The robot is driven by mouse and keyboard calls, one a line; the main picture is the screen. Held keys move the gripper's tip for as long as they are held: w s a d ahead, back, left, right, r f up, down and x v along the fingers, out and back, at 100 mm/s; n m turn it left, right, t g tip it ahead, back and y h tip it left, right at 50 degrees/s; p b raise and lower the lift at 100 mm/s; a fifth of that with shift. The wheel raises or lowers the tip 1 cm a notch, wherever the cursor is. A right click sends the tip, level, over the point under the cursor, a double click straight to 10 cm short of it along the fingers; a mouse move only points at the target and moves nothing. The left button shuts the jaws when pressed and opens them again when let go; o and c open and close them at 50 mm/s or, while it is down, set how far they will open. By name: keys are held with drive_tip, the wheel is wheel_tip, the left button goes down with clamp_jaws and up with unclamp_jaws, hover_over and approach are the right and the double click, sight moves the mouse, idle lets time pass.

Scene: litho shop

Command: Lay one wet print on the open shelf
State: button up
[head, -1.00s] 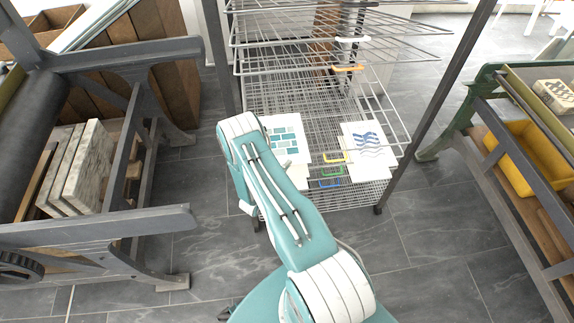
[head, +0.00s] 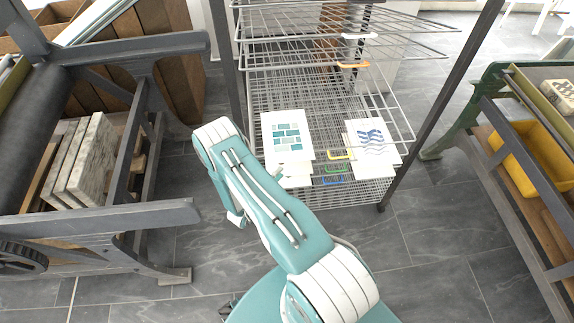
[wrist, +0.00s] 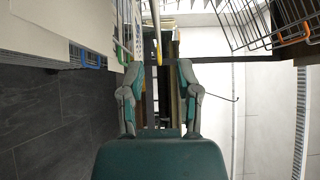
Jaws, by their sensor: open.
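A tall wire drying rack (head: 322,105) stands ahead of me. On one of its shelves lie a print with teal blocks (head: 287,133), at the left over other sheets, and a print with blue waves (head: 370,136) at the right. In the head view my gripper is hidden behind my arm. In the wrist view my gripper (wrist: 158,82) is open, with nothing between its fingers. A pale sheet (wrist: 103,30) lies to the left of the fingers, apart from them. Wire shelves (wrist: 262,22) show at the upper right there.
The rack's shelves carry coloured tabs, including white (head: 357,36) and orange (head: 352,65) ones above the prints. A dark post (head: 441,105) rises at the rack's right. A press frame (head: 120,215) stands left, and a bench with a yellow tray (head: 532,155) right.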

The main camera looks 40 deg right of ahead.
drive_tip(key=v, duration=0.5)
drive_tip(key=shift+s, duration=0.15)
idle(0.3)
